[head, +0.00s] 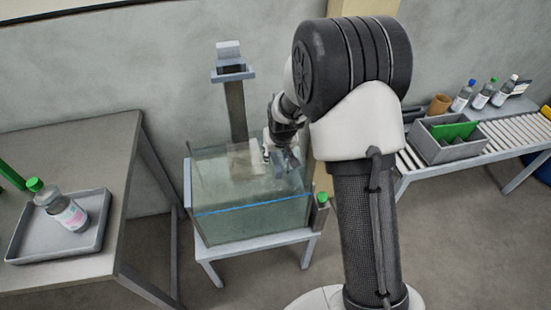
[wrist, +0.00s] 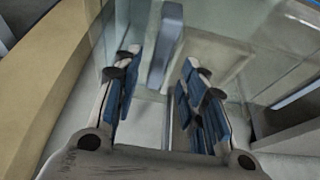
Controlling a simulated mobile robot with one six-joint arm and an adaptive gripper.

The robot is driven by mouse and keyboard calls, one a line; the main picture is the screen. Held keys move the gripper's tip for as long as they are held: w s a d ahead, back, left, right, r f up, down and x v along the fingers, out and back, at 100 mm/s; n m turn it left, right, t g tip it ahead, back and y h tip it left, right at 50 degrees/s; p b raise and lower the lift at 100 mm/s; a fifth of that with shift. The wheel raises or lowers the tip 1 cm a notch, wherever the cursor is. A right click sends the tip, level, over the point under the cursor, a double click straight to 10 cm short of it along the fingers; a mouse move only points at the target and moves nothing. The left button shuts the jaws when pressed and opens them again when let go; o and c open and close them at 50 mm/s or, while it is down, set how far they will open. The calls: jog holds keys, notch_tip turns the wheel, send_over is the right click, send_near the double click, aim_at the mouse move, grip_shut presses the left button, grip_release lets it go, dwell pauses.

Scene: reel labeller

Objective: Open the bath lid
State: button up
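The bath is a glass tank (head: 250,217) with a blue line around it, on a pale stand in the middle of the head view. Its clear lid (head: 212,172) seems to lie flat across the top; its edges are hard to make out. My gripper (head: 278,157) is over the right back part of the bath. In the wrist view my gripper (wrist: 160,88) is open and empty, with blue-padded fingers on both sides. A grey-blue bar, seemingly the lid handle (wrist: 168,38), stands beyond the fingertips, between their lines. Contact cannot be told.
A grey column (head: 237,108) rises behind the bath. A table (head: 75,150) with a tray (head: 93,243) and a green-capped bottle (head: 68,212) stands left. A roller conveyor (head: 507,131) with a grey crate (head: 455,152) is right. A small green-capped bottle (head: 320,211) is beside the bath.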

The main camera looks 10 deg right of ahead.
jog(key=shift+x, duration=1.3)
jog(key=shift+c, duration=0.3)
grip_shut()
